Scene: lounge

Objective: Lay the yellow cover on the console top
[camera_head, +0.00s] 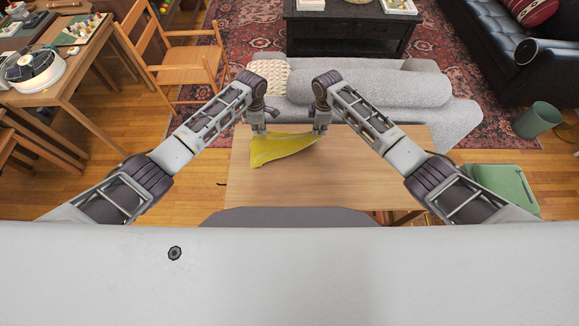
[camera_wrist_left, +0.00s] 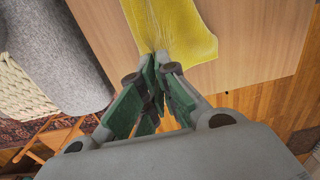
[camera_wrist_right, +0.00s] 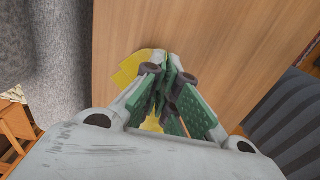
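The yellow cover (camera_head: 277,150) lies bunched and partly folded on the left part of the wooden console top (camera_head: 360,185). My left gripper (camera_head: 259,131) is shut on its far left part; in the left wrist view the cloth (camera_wrist_left: 178,30) gathers between the fingertips (camera_wrist_left: 160,65). My right gripper (camera_head: 318,131) is at the cover's far right corner. In the right wrist view its fingers (camera_wrist_right: 170,70) are closed together with yellow cloth (camera_wrist_right: 135,66) pinched at the tips. Part of the cover is hidden behind the fingers there.
A grey sofa (camera_head: 400,88) with a cream knitted throw (camera_head: 268,72) stands right behind the console. The right half and front of the console top are bare. A green stool (camera_head: 503,185) and a green bin (camera_head: 537,120) stand to the right. A wooden chair (camera_head: 183,62) stands at the left.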

